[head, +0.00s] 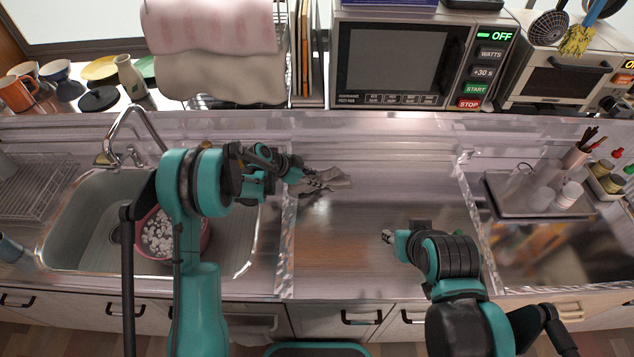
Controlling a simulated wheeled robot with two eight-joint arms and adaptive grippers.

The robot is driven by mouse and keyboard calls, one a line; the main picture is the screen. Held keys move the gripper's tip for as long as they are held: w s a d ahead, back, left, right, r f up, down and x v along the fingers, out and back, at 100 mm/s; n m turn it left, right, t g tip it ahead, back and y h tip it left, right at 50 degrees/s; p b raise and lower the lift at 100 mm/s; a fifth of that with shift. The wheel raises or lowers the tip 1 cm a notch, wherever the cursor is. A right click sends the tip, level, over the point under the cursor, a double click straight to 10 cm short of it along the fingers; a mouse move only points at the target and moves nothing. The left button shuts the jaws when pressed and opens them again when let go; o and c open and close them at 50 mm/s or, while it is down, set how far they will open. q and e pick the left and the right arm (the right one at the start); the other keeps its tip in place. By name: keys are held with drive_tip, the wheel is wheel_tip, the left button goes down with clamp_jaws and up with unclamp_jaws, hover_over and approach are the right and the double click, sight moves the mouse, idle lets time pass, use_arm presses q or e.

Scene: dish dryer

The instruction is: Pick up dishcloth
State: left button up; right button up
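A small grey crumpled cloth (332,179), which looks like the dishcloth, is over the steel counter, right of the sink divider and near the back wall. My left gripper (308,180) reaches in from the left and its fingers meet the cloth's left end. The fingers blend with the cloth, so I cannot tell whether they are shut on it. A dark shadow lies just below the cloth on the counter. My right gripper (387,237) is over the right part of the same counter, apart from the cloth. Its fingers are too small to read.
The sink (80,225) at the left holds a reddish bowl (203,238) under the tap (140,115). Towels (215,75) hang behind. A microwave (400,60) stands at the back. A tray (500,200) with cups is at the right. The middle counter's front is clear.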

use_arm(q)
clamp_jaws()
drive_tip(key=shift+r, duration=0.25)
wheel_tip(320, 180, up, 4)
drive_tip(key=shift+r+p, duration=0.1)
drive_tip(key=shift+p, duration=0.85)
drive_tip(key=s+d+r+p, duration=0.2)
drive_tip(key=s+r, duration=0.4)
drive_tip(key=s, duration=0.5)
drive_tip(key=shift+s+d+r, duration=0.15)
drive_tip(key=shift+d, duration=0.35)
